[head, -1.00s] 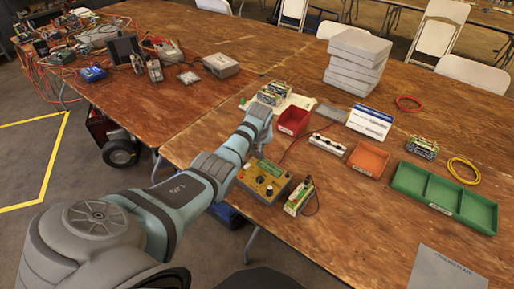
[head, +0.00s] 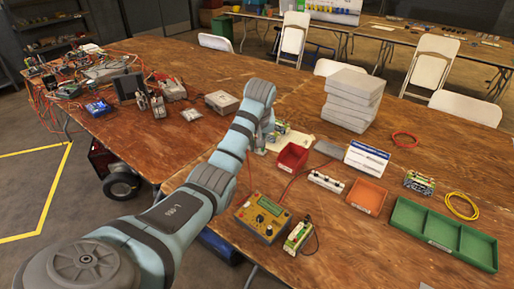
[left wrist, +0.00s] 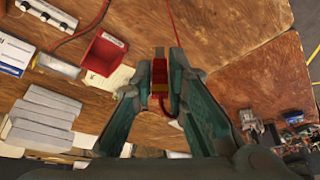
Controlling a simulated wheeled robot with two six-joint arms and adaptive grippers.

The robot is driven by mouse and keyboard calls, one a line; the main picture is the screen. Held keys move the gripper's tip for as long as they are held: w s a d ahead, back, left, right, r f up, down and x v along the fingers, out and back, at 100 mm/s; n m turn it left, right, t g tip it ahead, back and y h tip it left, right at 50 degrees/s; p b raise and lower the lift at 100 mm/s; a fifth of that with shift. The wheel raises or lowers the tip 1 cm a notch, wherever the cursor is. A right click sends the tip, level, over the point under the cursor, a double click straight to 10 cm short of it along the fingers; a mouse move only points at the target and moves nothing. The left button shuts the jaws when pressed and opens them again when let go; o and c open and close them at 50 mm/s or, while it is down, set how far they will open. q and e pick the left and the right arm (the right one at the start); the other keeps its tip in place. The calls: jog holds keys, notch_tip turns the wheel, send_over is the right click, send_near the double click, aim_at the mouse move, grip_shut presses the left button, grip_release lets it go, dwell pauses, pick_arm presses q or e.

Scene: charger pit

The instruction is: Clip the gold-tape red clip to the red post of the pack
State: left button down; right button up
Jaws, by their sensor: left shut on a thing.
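My left gripper (head: 263,140) points down over the back of the near table. In the left wrist view the same gripper (left wrist: 168,62) is shut on a red clip (left wrist: 159,72) with a gold band near its lower end. A red lead runs from the clip. In the head view the gripper hides the clip. A pack (head: 281,128) stands on a white sheet just right of and behind the gripper, partly hidden; its posts cannot be made out. I cannot tell whether the clip touches a post. My right gripper is not in view.
A red bin (head: 292,157), a white power strip (head: 326,181), an orange tray (head: 366,194) and a yellow charger (head: 263,217) surround the work area. Grey boxes (head: 352,97) are stacked behind. Other packs stand near the charger (head: 298,235) and at right (head: 419,182).

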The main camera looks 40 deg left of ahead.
pick_arm(q)
jog(key=shift+r+p, duration=0.15)
jog(key=shift+p, duration=0.3)
jog(key=s+d+m+t+h+p, duration=0.1)
jog(key=s+d+m+h+p, duration=0.2)
jog(key=d, duration=0.7)
jog(key=s+d+m+p, duration=0.3)
jog(key=d+m+p, duration=0.25)
jog(key=d, duration=0.55)
jog(key=shift+m, duration=0.25)
jog(key=f+b, duration=0.2)
jog(key=f, duration=0.2)
jog(key=f+b, duration=0.1)
jog(key=f, duration=0.4)
jog(key=f+b, duration=0.2)
jog(key=f, duration=0.3)
jog(key=shift+s+b, duration=0.25)
jog(key=shift+b, duration=0.1)
jog(key=shift+a, duration=0.1)
